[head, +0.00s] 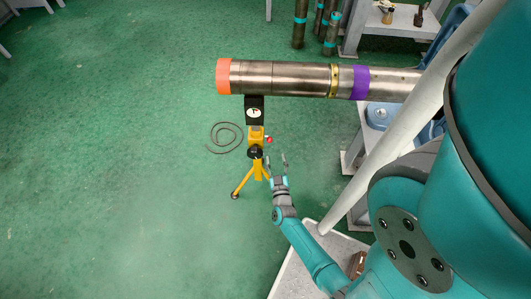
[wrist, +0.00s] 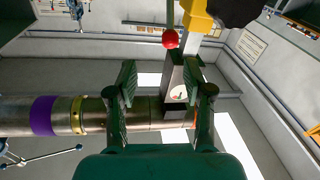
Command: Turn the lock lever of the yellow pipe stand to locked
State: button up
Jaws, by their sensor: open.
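The yellow pipe stand (head: 257,138) stands on tripod legs on the green floor, its black head under the left part of a steel pipe (head: 300,78). The head carries a white round dial (head: 255,113). A small red knob (head: 268,140), apparently the lock lever's end, sticks out on the stand's right side. My gripper (head: 278,162) is open and empty, just right of and below the knob, apart from it. In the wrist view, the red knob (wrist: 170,39) shows beyond the open fingers (wrist: 161,80), beside the yellow body (wrist: 197,17). The lever's exact setting cannot be told.
The pipe has an orange end (head: 223,76) and a purple band (head: 360,82). A dark coil (head: 226,137) lies on the floor left of the stand. Several dark pipes stand at the back, near a grey table (head: 398,20). The left floor is clear.

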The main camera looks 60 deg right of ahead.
aim_at(270, 140)
jog(key=shift+y, duration=0.3)
jog(key=x, duration=0.6)
jog(key=w+x, duration=0.1)
jog(key=x, duration=0.3)
jog(key=shift+w+a+r, duration=0.1)
jog(key=shift+a, duration=0.2)
grip_shut()
